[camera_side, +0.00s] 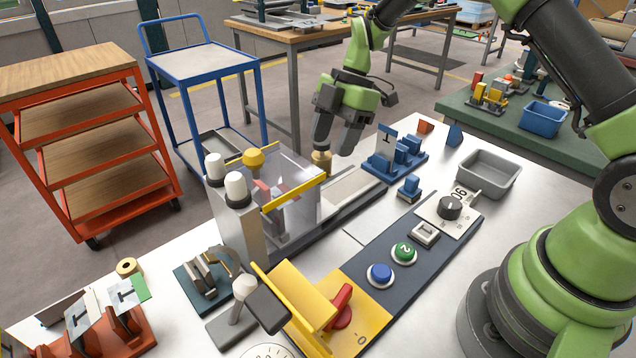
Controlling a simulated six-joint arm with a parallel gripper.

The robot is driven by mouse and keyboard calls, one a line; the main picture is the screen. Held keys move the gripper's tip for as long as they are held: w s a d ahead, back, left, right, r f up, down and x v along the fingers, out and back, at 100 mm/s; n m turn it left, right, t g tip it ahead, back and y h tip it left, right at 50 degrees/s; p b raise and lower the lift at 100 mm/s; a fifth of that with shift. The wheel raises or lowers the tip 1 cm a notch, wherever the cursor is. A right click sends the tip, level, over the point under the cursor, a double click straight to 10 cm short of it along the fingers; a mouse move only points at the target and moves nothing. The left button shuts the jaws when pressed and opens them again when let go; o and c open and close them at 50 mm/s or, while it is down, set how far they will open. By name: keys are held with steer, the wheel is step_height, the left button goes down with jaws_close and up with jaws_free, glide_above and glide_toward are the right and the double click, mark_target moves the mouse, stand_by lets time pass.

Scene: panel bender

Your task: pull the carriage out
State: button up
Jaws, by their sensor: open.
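The panel bender stands on the white table, with a clear guard (292,190) edged by a yellow bar (294,192). A long dark slide with a pale flat top (352,188) runs out from the guard toward the upper right. A brass knob (322,160) stands at the guard's right side, by the slide; it looks like the carriage's handle, but the carriage body is mostly hidden by the guard. My gripper (335,148) points down, open, with its fingertips close above and beside the knob. I cannot tell if a finger touches it.
A control panel with a green button (403,252), blue button (380,275) and black dial (450,207) lies in front. Blue blocks (396,158) and a grey tray (488,174) stand right of the slide. A yellow lever guard (300,302) is at the front.

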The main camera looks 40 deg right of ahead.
steer(key=x, duration=0.9)
steer(key=shift+f, duration=0.15)
steer(key=shift+c, duration=0.3)
